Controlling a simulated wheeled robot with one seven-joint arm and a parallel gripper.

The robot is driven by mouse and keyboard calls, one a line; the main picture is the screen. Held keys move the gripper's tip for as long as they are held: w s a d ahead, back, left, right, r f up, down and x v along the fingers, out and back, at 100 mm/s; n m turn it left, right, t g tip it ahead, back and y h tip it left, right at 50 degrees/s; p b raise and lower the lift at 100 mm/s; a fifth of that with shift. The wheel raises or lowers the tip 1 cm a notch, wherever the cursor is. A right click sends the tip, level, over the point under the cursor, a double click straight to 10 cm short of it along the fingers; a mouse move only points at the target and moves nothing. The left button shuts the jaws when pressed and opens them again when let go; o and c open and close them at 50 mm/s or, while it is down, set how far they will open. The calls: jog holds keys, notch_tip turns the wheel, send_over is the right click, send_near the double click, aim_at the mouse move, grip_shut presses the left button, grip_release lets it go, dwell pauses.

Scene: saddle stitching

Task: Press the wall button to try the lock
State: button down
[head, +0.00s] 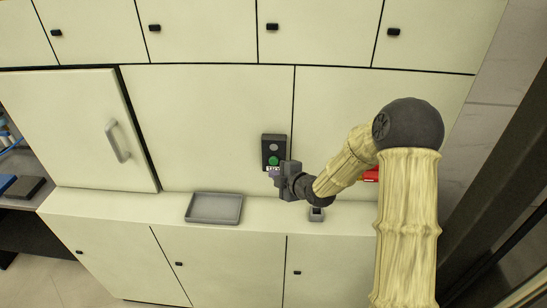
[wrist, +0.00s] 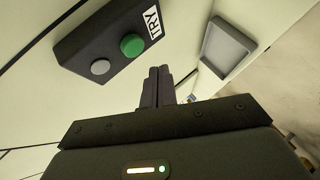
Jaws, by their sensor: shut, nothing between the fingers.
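The wall button box (head: 274,150) is a dark upright panel on the cream wall, with a grey round part on top, a green button (head: 273,160) and a white label below. In the wrist view the box shows at upper left with the green button (wrist: 132,45), a grey knob (wrist: 100,66) and a label reading TRY (wrist: 153,23). My gripper (head: 276,178) is shut and empty just below the box. In the wrist view its closed fingertips (wrist: 159,72) point toward the wall near the green button, apart from it in the picture; the exact gap is unclear.
A grey tray (head: 214,209) lies on the ledge to the left, and also shows in the wrist view (wrist: 227,48). A cabinet door with a handle (head: 118,141) is at left.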

aim_at(271, 164)
jog(key=shift+w, duration=1.2)
jog(key=shift+w, duration=0.1)
dwell(1.0)
jog(key=shift+w, duration=0.3)
jog(key=shift+w+b, duration=0.35)
jog(key=shift+w, duration=0.15)
dwell(0.9)
jog(key=shift+s, duration=0.2)
jog(key=shift+s+b, duration=0.7)
